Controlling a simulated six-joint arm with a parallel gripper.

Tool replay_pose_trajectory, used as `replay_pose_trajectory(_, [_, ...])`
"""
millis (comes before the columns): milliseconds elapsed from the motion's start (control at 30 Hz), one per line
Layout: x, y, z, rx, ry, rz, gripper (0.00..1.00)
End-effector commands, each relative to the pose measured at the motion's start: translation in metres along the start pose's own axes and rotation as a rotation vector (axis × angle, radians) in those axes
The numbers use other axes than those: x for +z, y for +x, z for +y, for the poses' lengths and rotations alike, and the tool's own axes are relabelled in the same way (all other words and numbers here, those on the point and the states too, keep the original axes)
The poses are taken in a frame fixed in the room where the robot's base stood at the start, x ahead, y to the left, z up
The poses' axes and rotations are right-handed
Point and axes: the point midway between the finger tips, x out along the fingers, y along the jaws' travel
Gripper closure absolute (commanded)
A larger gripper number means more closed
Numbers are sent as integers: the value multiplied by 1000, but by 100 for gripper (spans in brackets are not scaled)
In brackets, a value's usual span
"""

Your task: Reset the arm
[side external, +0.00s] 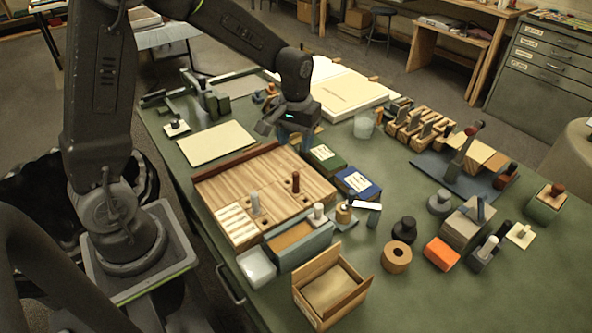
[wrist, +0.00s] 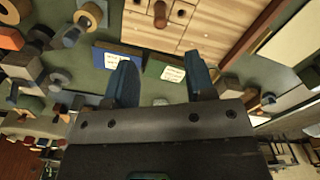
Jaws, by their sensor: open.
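My gripper (side external: 288,138) hangs over the middle of the green table in the side external view, just beyond the wooden board (side external: 228,187). In the wrist view my gripper (wrist: 162,78) shows two blue fingers spread apart with nothing between them. A green box (side external: 326,158) and a blue box (side external: 358,184) with white labels lie close to the right of and below the gripper. In the wrist view the green box (wrist: 152,69) shows between the fingers, and the blue box (wrist: 98,56) lies beside the left finger.
Two pegs stand on the wooden board. An open wooden box (side external: 345,309) and an orange block (side external: 441,253) are near the front. A cream sheet (side external: 216,143) lies left of the gripper. White trays (side external: 335,92) lie behind it. Tools and blocks crowd the right side.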

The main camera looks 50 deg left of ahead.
Motion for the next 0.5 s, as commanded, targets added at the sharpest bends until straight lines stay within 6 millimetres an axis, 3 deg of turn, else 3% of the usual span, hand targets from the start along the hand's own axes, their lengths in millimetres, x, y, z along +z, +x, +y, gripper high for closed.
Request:
replay_pose_trajectory(167, [1, -2, 0, 1, 3, 4, 50])
replay_pose_trajectory(267, [7, -14, 1, 9, 23, 28, 50])
replay_pose_trajectory(500, [59, -78, -2, 49, 153, 164, 50])
